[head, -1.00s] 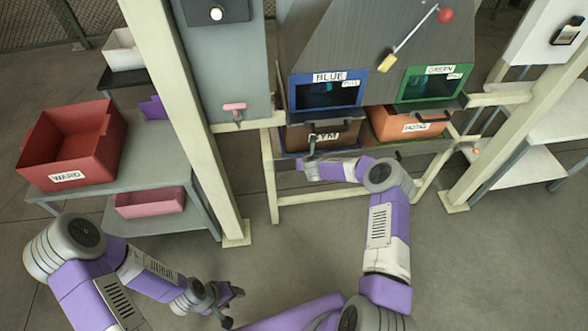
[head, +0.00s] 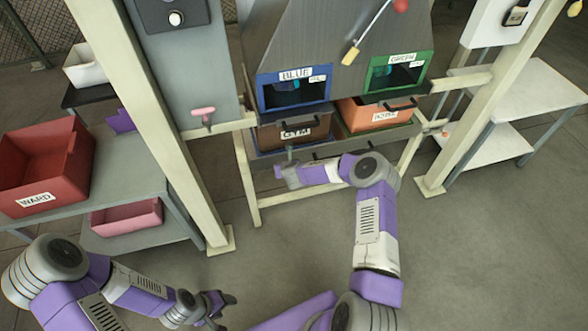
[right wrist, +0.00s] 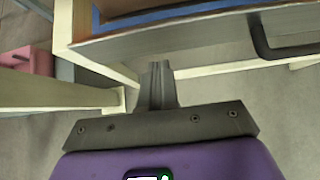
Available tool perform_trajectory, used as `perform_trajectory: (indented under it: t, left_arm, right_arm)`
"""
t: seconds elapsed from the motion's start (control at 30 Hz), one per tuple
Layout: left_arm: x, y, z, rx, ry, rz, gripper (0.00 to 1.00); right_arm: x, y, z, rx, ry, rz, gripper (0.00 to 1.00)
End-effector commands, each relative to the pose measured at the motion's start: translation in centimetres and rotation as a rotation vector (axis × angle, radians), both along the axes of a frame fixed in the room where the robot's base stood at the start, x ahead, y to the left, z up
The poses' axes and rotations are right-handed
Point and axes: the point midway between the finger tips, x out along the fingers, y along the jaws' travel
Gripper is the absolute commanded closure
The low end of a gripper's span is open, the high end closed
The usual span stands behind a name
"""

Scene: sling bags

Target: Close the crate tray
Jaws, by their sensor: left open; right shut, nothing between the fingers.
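The crate tray (head: 400,136) is a grey drawer with a dark handle, low in the pale frame. It holds a brown GYM crate (head: 270,139) and an orange crate (head: 352,112) under the blue and green openings. My right gripper (head: 289,152) is shut and empty, at the left part of the tray's front. In the right wrist view, its fingers (right wrist: 158,78) point at the grey tray front (right wrist: 190,36), left of the dark handle (right wrist: 262,42); I cannot tell if they touch. My left gripper (head: 222,304) is open and empty, low over the floor, away from the tray.
A pale post (head: 165,150) stands left of the tray. Beyond it, a grey table (head: 130,180) bears a red WARD crate (head: 45,165), with a pink bin (head: 127,217) below. Another post (head: 480,110) and white shelves (head: 525,95) are at right. The floor in front is clear.

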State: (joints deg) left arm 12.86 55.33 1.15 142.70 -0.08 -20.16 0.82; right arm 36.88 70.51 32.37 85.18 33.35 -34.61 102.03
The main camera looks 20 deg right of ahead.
Motion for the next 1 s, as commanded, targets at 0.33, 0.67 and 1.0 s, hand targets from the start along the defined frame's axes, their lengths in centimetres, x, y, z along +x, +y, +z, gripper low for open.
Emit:
perform_trajectory:
  t: [0.33,0.67,1.0]
  left_arm:
    - [0.0,0.0,2.2,0.000,-0.001,0.002,0.45]
    - [0.0,0.0,2.8,0.000,-0.001,0.001,0.45]
    - [0.0,0.0,2.7,0.000,-0.001,0.001,0.45]
  right_arm:
    - [-4.5,0.7,4.9,-0.001,-0.003,0.000,1.00]
    - [-6.6,1.1,6.6,-0.001,-0.003,0.000,1.00]
    - [-9.0,5.6,5.2,-0.182,0.058,0.326,1.00]
